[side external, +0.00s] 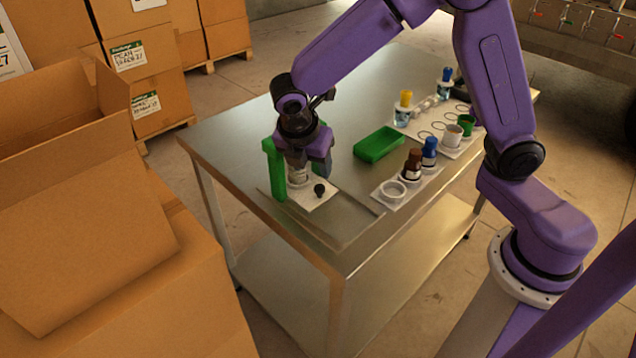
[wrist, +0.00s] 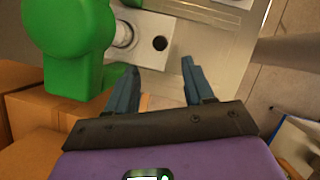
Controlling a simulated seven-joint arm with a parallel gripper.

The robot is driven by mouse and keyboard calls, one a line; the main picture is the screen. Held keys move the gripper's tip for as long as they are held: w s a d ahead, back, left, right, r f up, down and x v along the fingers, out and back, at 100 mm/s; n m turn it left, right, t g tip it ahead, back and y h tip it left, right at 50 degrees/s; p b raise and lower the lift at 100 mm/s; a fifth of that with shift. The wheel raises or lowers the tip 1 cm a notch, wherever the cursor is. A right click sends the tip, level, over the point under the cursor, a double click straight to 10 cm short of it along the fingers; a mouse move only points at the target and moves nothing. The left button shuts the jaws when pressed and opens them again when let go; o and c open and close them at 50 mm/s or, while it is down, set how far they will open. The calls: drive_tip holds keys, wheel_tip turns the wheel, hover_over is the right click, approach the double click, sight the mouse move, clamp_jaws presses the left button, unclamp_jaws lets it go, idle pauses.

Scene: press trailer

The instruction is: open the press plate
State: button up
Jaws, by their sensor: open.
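The press has a green frame (side external: 274,170) on a white base plate (side external: 313,199) at the near corner of the metal table. A small black knob (side external: 319,190) is at the plate's front. In the wrist view the green press part (wrist: 75,45) fills the upper left, with the base plate (wrist: 150,58) and a round grey-white part (wrist: 122,35) beside it. My gripper (wrist: 160,78) is open and empty, its fingers to the right of and below the green part. In the side view my gripper (side external: 318,165) hangs over the press and hides much of it, including the press plate.
A green tray (side external: 379,145) lies on the metal table (side external: 235,135). White holders (side external: 385,200) with several capped bottles and cups stand along the right edge. Cardboard boxes (side external: 95,210) crowd the left. The table's back left is clear.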

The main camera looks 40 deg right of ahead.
sight(319, 187)
drive_tip(key=x, duration=0.8)
drive_tip(key=shift+d+f, duration=0.2)
drive_tip(key=shift+f, duration=0.15)
clamp_jaws()
